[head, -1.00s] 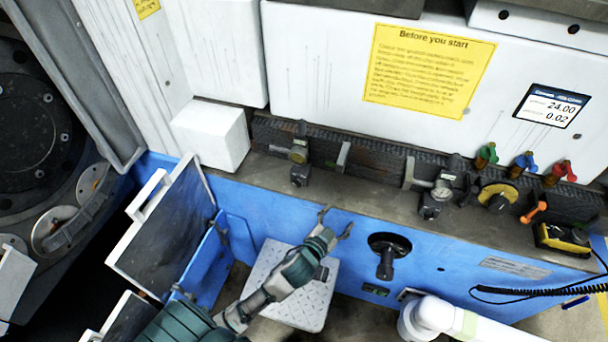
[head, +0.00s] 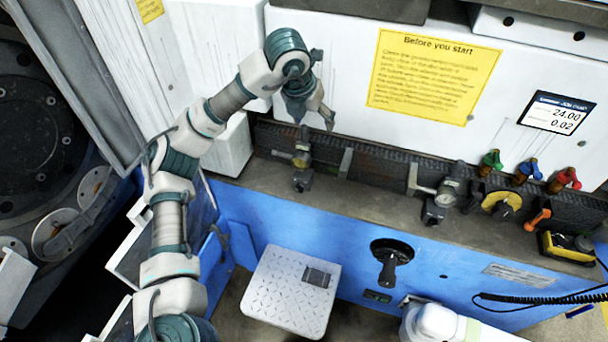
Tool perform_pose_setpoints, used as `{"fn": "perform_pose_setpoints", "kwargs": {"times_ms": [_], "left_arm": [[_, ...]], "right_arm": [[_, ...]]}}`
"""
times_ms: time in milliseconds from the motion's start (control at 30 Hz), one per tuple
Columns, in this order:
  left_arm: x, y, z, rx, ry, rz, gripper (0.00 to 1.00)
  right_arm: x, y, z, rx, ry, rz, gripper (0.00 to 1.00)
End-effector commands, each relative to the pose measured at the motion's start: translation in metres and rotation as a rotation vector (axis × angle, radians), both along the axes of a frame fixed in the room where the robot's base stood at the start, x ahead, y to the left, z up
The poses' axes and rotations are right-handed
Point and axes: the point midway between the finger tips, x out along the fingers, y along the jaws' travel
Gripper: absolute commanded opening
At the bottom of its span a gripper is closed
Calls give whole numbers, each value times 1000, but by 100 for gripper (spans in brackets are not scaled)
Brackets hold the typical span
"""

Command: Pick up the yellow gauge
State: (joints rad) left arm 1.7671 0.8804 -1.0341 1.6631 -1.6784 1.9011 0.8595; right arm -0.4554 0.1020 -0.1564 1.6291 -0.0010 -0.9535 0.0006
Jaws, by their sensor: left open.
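A small gauge with a yellowish face (head: 301,160) stands on a dark clamp at the left part of the ledge, against the dark ribbed rack. A rounded yellow piece with a dark middle (head: 500,202) sits further right on the ledge. A yellow and black boxy device (head: 566,247) lies at the ledge's right end. I cannot tell for sure which one is the yellow gauge. My left gripper (head: 313,116) is open and empty, fingers pointing down, above and apart from the left gauge.
A white-faced dial gauge (head: 447,192) stands mid-ledge. Green, blue and red valve handles (head: 528,171) are at the right. A white box (head: 228,146) stands left of the rack.

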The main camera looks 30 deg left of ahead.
Motion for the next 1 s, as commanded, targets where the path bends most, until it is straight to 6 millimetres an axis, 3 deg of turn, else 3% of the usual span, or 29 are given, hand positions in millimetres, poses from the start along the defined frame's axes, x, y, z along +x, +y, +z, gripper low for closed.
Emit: {"fn": "perform_pose_setpoints", "kwargs": {"times_ms": [33, 167, 600, 1000], "left_arm": [[-5, 18, 11, 38, 1, 58, 73], [-10, 39, 15, 81, 14, 128, 73], [23, 47, -71, 85, 16, 127, 73], [36, 53, -114, 83, 16, 126, 73]], "right_arm": [[-1, 0, -3, 1, 2, 0, 40], [0, 0, -4, 1, 1, 0, 40], [14, 2, 30, 3, -12, -4, 40], [17, 3, 40, 2, -13, -5, 40]]}}
